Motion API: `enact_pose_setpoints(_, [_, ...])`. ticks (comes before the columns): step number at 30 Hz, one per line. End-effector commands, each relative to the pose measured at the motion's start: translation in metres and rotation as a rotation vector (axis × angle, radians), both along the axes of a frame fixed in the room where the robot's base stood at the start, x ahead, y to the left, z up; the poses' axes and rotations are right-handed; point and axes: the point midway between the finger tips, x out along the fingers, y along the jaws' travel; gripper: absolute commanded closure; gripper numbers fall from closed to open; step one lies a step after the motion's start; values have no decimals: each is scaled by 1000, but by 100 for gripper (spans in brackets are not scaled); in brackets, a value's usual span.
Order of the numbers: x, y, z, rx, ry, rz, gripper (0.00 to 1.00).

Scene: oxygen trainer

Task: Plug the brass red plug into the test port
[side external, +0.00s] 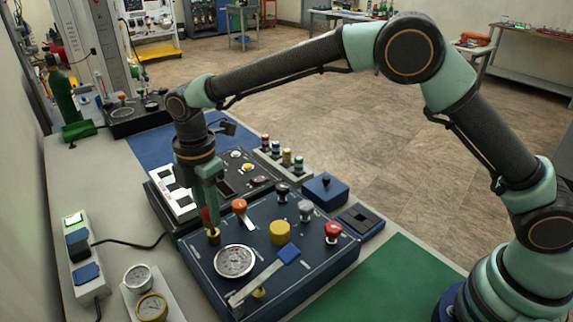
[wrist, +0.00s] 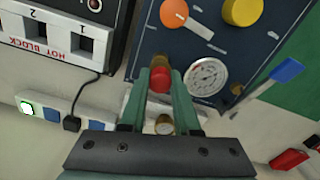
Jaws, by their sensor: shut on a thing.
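My gripper (wrist: 160,88) points down over the left edge of the dark blue panel (side external: 300,255) and is shut on the red plug (wrist: 160,79). The red body also shows beside the fingers in the side view (side external: 206,215). A brass piece (side external: 213,236) is directly below the red body, at the panel's back left corner. In the wrist view brass (wrist: 160,60) shows just beyond the red body. I cannot tell whether this brass is the plug's end or the test port, nor whether the plug is seated. The port is not clearly visible.
The panel carries a white-faced gauge (side external: 234,261), an orange lever (side external: 239,206), a yellow knob (side external: 280,232), a red knob (side external: 333,231) and a blue-handled lever (side external: 288,255). Two loose gauges (side external: 138,278) stand at front left. A power strip (side external: 83,258) lies farther left. The green mat (side external: 385,285) is clear.

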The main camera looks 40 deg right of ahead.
Motion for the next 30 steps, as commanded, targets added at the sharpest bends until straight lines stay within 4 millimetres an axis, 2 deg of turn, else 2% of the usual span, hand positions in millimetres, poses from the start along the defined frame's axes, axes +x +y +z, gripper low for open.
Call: enact_pose_setpoints(30, [0, 0, -19, -1, 2, 0, 100])
